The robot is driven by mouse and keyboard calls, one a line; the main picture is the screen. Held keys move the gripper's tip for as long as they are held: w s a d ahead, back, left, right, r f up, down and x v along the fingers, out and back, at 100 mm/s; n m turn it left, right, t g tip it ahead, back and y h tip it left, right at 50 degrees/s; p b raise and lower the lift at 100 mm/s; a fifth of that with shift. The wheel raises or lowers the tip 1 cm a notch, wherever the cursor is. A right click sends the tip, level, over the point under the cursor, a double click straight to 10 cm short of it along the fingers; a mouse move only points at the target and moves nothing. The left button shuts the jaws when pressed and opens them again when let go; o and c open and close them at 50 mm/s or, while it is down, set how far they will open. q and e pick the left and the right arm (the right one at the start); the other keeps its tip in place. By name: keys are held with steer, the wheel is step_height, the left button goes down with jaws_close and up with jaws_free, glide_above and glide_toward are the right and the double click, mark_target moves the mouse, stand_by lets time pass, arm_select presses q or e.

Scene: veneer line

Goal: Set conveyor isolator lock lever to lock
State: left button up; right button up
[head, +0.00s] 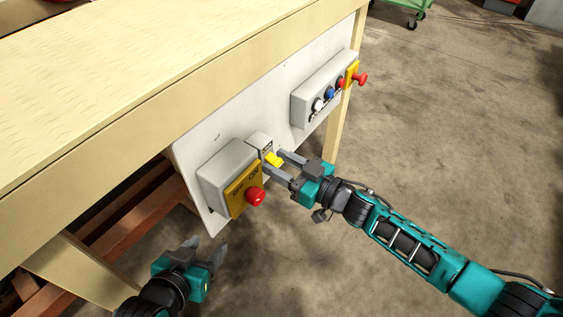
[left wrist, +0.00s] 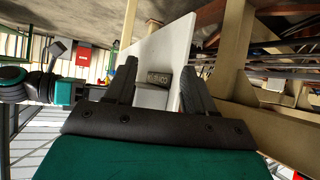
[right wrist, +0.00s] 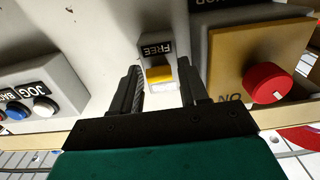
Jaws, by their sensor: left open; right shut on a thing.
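The yellow lock lever (head: 273,159) sticks out of a small grey box (head: 259,144) on the white panel in the head view. My right gripper (head: 272,161) is at it, with one finger on each side, shut on the lever. In the right wrist view the yellow lever (right wrist: 160,74) shows between the fingertips, below a dark label reading FREE (right wrist: 158,49). Contact of the fingers is hard to see. My left gripper (head: 213,254) is open and empty, low and left of the panel. The left wrist view shows a grey labelled box (left wrist: 158,78) beyond its fingers.
A grey box with a yellow plate (head: 240,196) and red knob (head: 255,197) stands close beside the lever. A button box (head: 322,92) with a red knob (head: 361,79) is further right. The wooden bench top (head: 120,80) overhangs the panel (head: 190,150). The floor to the right is clear.

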steer(key=r+h+p, duration=0.1)
steer(key=p, duration=0.3)
steer(key=shift+r+g, duration=0.1)
steer(key=shift+g, duration=0.2)
steer(key=shift+r+p, duration=0.1)
steer(key=shift+p, duration=0.5)
steer(key=h+p, duration=0.1)
steer(key=p, duration=0.1)
steer(key=shift+r+g+p, duration=0.15)
steer(key=shift+g+p, duration=0.15)
steer(key=shift+g, duration=0.1)
steer(key=shift+a+r+h+p, duration=0.15)
steer(key=shift+h+p, duration=0.15)
steer(key=shift+p, duration=0.9)
steer(key=shift+s+g+p, duration=0.1)
steer(key=shift+g+p, duration=0.2)
steer(key=shift+p, duration=0.25)
steer(key=shift+f+h+p, duration=0.2)
steer(key=shift+h+p, duration=0.1)
steer(key=shift+p, duration=0.25)
arm_select(q)
step_height(320, 180, up, 9)
steer(key=s+a+y, duration=0.1)
steer(key=a, duration=0.2)
steer(key=shift+s, duration=0.2)
steer(key=shift+d+f, duration=0.1)
